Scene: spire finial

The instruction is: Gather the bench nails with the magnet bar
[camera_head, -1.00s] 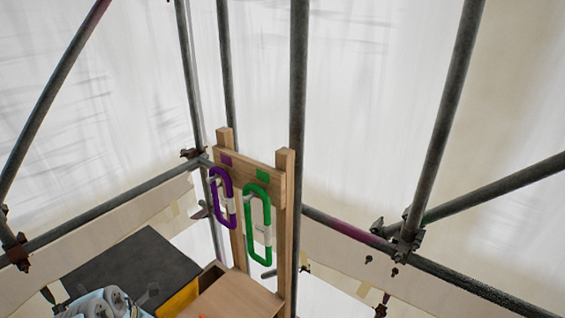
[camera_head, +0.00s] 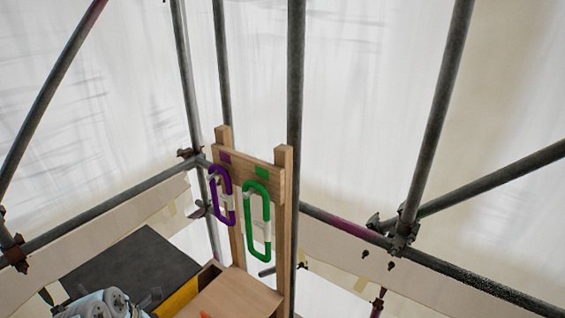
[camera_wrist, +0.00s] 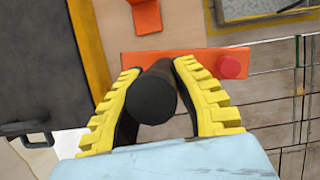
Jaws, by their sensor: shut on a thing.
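In the wrist view my gripper (camera_wrist: 152,80) has its yellow ribbed fingers closed around a dark round handle (camera_wrist: 153,100). Behind the handle lies an orange bar (camera_wrist: 190,58) with a red round knob (camera_wrist: 230,67) at its right end. Handle and bar look like one tool, the magnet bar, though their join is hidden by the handle. I cannot make out any single nail. In the head view the wooden bench (camera_head: 235,298) shows at the bottom, with a small orange piece (camera_head: 205,314) at the frame edge. My fingers are not visible there.
An orange block (camera_wrist: 146,14) and a grey framed tray (camera_wrist: 265,8) are at the top of the wrist view. A dark surface (camera_head: 130,265) lies left of the bench. A wooden rack (camera_head: 248,172) holds purple (camera_head: 216,195) and green (camera_head: 257,222) carabiners, among scaffold poles (camera_head: 297,120).

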